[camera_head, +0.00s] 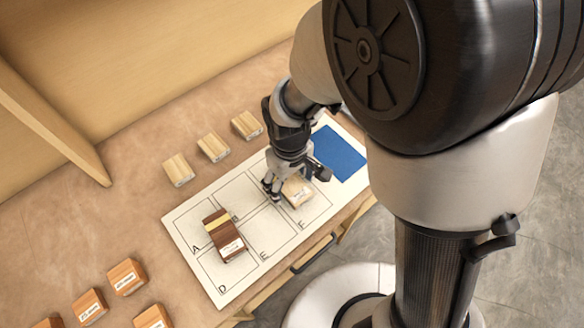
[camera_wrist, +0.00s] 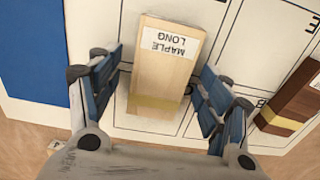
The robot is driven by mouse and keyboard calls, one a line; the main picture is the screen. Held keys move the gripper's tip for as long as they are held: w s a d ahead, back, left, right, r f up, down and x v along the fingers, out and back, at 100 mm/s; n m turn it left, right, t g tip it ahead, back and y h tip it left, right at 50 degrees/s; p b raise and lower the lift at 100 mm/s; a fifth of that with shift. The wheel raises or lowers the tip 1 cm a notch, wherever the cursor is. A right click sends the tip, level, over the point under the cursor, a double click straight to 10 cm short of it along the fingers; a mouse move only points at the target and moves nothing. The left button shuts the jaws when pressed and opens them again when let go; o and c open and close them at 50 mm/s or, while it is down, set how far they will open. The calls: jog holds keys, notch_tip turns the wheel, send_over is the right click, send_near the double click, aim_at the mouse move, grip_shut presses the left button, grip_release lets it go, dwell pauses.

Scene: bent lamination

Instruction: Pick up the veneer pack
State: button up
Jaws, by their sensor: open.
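A pale wooden pack labelled "MAPLE LONG" (camera_wrist: 158,90) lies on the white lettered board; in the head view the pale pack (camera_head: 299,192) is partly behind my gripper. My gripper (camera_wrist: 160,68) is open, with a blue-padded finger on each side of the pack and gaps between. In the head view my gripper (camera_head: 271,190) points down at the pack. A second pack, striped dark brown and tan with a white label (camera_head: 224,235), lies on the board to the left. It shows at the right edge of the wrist view (camera_wrist: 296,100). Neither is labelled veneer pack.
The white board (camera_head: 186,226) has lettered cells and a blue square (camera_head: 338,153) at its right end. Several pale blocks (camera_head: 213,147) stand behind it, and several reddish blocks (camera_head: 127,277) at lower left. A wooden panel (camera_head: 50,125) rises at the left.

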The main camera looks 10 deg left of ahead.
jog(key=shift+r, duration=0.1)
jog(key=c, duration=1.2)
jog(key=shift+o, duration=0.2)
